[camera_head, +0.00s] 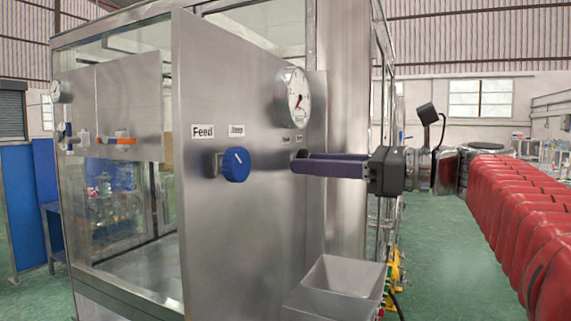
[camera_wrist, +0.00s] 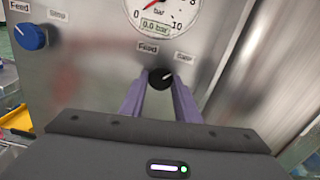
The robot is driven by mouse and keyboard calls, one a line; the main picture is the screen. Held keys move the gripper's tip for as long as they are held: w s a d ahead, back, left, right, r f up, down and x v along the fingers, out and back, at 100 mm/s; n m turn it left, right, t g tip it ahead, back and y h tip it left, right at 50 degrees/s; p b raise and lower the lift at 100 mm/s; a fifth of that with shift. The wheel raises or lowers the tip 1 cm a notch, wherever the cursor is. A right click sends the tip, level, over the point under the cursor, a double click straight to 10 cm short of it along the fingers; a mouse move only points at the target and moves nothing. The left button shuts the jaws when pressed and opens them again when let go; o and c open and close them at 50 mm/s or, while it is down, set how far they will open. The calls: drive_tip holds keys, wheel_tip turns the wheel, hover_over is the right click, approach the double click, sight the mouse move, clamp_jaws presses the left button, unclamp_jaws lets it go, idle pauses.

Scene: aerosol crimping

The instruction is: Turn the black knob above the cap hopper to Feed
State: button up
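The black knob (camera_wrist: 160,78) is on the steel panel, below the pressure gauge. Its white pointer mark points up and right, toward the right-hand label. The Feed label (camera_wrist: 148,48) is at its upper left. My gripper (camera_wrist: 160,86) has its two purple fingers on either side of the knob. I cannot tell whether the fingers touch it. In the head view, my gripper (camera_head: 294,162) reaches in from the right, level, with its tips at the panel, and mostly hides the knob. A grey metal hopper (camera_head: 345,275) is below it.
A larger blue knob (camera_head: 236,164), also under a Feed label (camera_head: 203,131), sits left of my gripper and also shows in the wrist view (camera_wrist: 31,36). The round gauge (camera_head: 297,96) sticks out just above. Free floor lies to the right of the machine.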

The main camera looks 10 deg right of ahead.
drive_tip(key=c, duration=0.4)
drive_tip(key=shift+c, duration=0.3)
drive_tip(key=shift+n, duration=0.3)
drive_tip(key=shift+w+d+n, duration=0.1)
drive_tip(key=shift+n, duration=4.2)
drive_tip(key=shift+w+d+n, duration=0.1)
drive_tip(key=shift+n, duration=4.2)
